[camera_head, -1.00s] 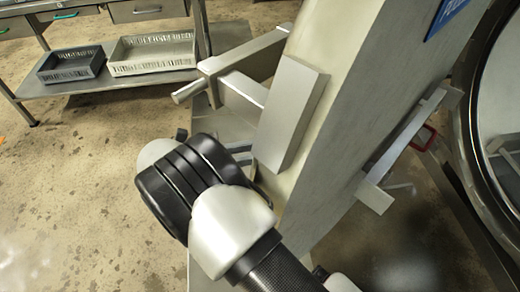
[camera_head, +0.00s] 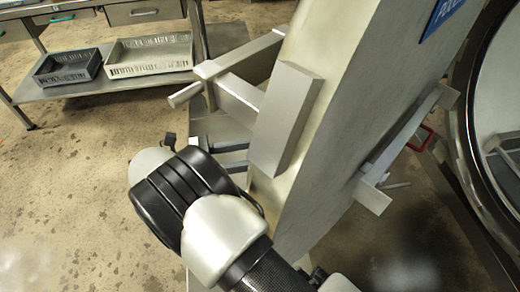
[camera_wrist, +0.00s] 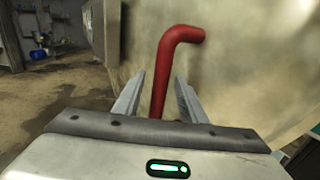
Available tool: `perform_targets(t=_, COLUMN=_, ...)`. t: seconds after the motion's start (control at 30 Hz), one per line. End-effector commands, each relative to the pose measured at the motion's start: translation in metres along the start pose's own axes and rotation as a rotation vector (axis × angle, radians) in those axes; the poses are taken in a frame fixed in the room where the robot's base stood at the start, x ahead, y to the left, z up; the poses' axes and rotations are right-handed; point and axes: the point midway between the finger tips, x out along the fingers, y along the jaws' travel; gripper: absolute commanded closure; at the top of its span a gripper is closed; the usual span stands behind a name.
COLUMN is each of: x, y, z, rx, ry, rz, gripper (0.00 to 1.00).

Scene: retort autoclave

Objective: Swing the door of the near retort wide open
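The door (camera_head: 335,110) of the near retort is a thick pale metal slab, seen steeply tilted in the middle of the head view. It stands away from the retort's round rim (camera_head: 466,130) at right, with a gap between. A metal bracket arm (camera_head: 240,97) and a block are fixed to its left face. In the wrist view a red bent handle (camera_wrist: 163,75) stands in front of the pale surface. My gripper (camera_wrist: 160,88) is open, its two fingers on either side of the handle, with gaps showing. In the head view my wrist hides the handle and most of the gripper.
A metal table (camera_head: 120,88) stands at the back left, with a dark crate (camera_head: 68,76) and a pale crate (camera_head: 150,68) on its lower shelf. The floor at left is clear. A red part (camera_head: 421,139) shows beyond the door at right.

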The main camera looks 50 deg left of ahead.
Motion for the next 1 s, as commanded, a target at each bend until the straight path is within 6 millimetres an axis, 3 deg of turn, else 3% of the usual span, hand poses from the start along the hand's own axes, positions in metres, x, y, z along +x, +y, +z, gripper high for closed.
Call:
perform_targets(t=0.1, x=-0.022, y=0.001, z=0.000, rx=0.001, ry=0.000, rz=0.002, gripper=0.62)
perform_targets(t=0.3, x=-0.045, y=0.001, z=0.000, rx=0.001, ry=-0.001, rz=0.001, gripper=0.62)
perform_targets(t=0.6, x=-0.049, y=0.001, z=0.000, rx=0.000, ry=-0.001, rz=-0.001, gripper=0.62)
perform_targets(t=0.67, x=-0.049, y=0.001, z=0.000, rx=0.000, ry=-0.001, rz=-0.001, gripper=0.69)
perform_targets(t=0.83, x=-0.049, y=0.001, z=0.000, rx=0.000, ry=-0.001, rz=-0.001, gripper=0.98)
perform_targets(t=1.0, x=-0.047, y=0.004, z=0.008, rx=-0.012, ry=0.023, rz=-0.011, gripper=1.00)
